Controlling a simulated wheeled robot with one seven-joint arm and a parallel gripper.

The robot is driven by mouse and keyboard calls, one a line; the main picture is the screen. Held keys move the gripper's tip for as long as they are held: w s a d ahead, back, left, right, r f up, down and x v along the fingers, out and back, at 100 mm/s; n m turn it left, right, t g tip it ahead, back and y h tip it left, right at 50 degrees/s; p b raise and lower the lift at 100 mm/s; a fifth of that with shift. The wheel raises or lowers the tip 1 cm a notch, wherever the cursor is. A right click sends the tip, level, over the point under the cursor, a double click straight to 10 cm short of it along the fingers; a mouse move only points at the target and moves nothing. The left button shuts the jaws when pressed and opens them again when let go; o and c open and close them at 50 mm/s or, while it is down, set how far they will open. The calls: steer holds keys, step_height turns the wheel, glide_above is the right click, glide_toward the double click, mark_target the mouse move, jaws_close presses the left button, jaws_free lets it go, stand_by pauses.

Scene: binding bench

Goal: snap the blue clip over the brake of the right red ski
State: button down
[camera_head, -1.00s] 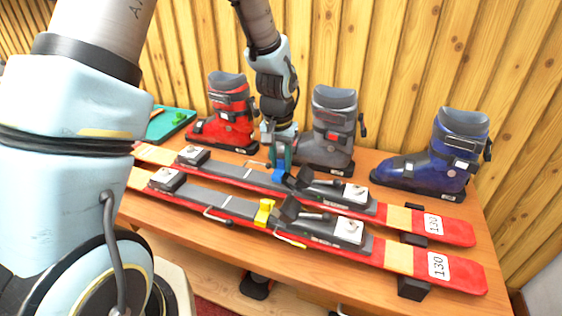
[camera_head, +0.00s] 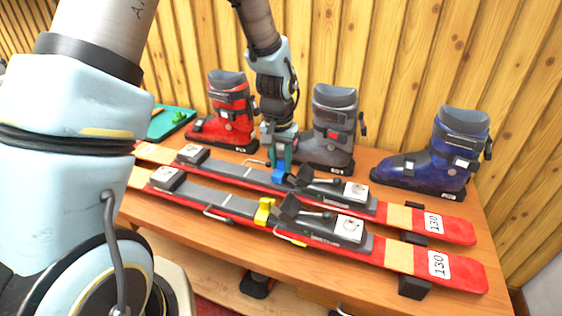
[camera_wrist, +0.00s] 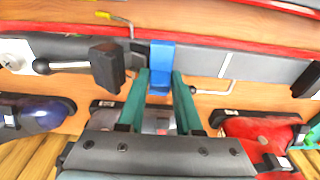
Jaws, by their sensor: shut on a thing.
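Two red skis lie side by side on the bench: a far one (camera_head: 395,218) and a near one (camera_head: 400,258). My gripper (camera_head: 280,168) reaches down over the far ski. Its teal fingers are shut on the blue clip (camera_head: 278,176), which also shows between the fingertips in the wrist view (camera_wrist: 162,62). The clip is at the grey plate of the far ski, beside the dark heel piece (camera_wrist: 107,66). A bent brake wire (camera_wrist: 232,88) shows beside it. I cannot tell whether the clip is seated. A yellow clip (camera_head: 264,211) sits on the near ski.
A red boot (camera_head: 226,115), a grey boot (camera_head: 330,135) and a blue boot (camera_head: 440,155) stand along the back of the bench, close behind my gripper. A teal tray (camera_head: 172,124) lies at the back left. Bare bench (camera_head: 205,242) shows in front of the near ski.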

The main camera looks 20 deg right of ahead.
mark_target(280, 160)
steer(key=shift+f+b, duration=0.4)
steer(key=shift+f, duration=0.25)
steer(key=c, duration=0.5)
jaws_free()
steer(key=shift+o, duration=0.2)
steer(key=o, duration=0.4)
steer(key=shift+o, duration=0.2)
steer(key=shift+r, duration=0.15)
steer(key=shift+r+p, duration=3.95)
steer(key=shift+r, duration=0.9)
steer(key=shift+a, duration=0.1)
